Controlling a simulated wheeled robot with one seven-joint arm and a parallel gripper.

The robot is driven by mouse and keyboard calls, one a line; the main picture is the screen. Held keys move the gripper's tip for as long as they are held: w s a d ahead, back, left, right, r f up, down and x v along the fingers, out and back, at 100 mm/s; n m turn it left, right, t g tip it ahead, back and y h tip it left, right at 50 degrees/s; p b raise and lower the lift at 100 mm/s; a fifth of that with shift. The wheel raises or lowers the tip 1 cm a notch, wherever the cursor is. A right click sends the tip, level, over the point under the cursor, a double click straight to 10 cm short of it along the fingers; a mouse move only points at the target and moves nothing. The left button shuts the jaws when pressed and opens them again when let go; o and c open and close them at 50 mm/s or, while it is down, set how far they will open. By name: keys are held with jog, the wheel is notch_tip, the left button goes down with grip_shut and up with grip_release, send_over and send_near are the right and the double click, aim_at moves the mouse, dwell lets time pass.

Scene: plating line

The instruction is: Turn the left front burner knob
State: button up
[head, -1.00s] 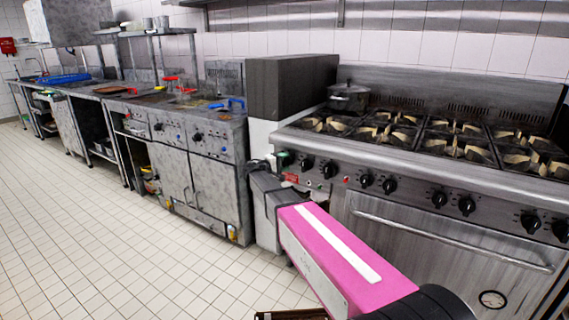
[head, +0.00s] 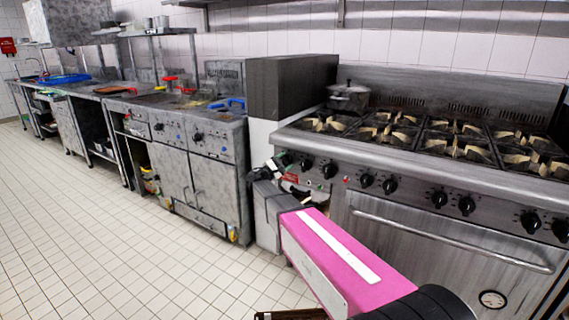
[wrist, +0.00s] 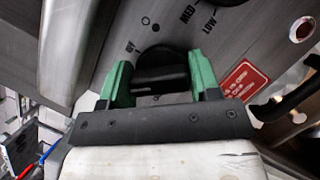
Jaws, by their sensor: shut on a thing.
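In the head view my gripper (head: 274,166) is at the left end of the range front, at the leftmost knob. My own wrist and pink arm link hide part of the panel there. The knob's exact setting cannot be read.
More black knobs (head: 305,165) run right along the range front. An oven handle (head: 450,243) juts out below them. A lidded pot (head: 348,96) stands on the back left burner. A red label (wrist: 244,80) is beside the knob. The tiled floor at left is clear.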

jog(key=shift+n, duration=0.6)
jog(key=o, duration=0.9)
jog(key=shift+a, duration=0.1)
jog(key=v, duration=1)
jog(key=shift+s+a+f, duration=0.2)
jog(key=shift+s, duration=0.1)
